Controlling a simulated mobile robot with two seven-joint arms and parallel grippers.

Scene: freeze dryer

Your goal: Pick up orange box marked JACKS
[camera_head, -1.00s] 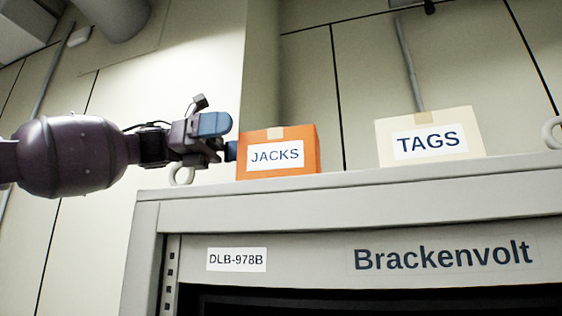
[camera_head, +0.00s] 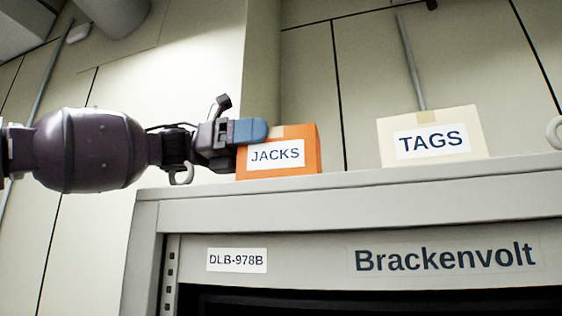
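The orange box marked JACKS (camera_head: 308,152) sits on top of a grey cabinet, near its left front corner. It has a white label on its front and a tan tape strip on top. My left gripper (camera_head: 254,131) comes in from the left. Its near blue finger overlaps the box's upper left front in the picture. The other finger is hidden, probably behind the box, so I cannot tell whether the fingers touch it. The box stands upright on the cabinet. My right gripper is not in view.
A cream box marked TAGS (camera_head: 473,148) stands on the cabinet top to the right, with a clear gap between the boxes. The grey cabinet (camera_head: 300,212) reads Brackenvolt and DLB-978B. A panelled wall is behind.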

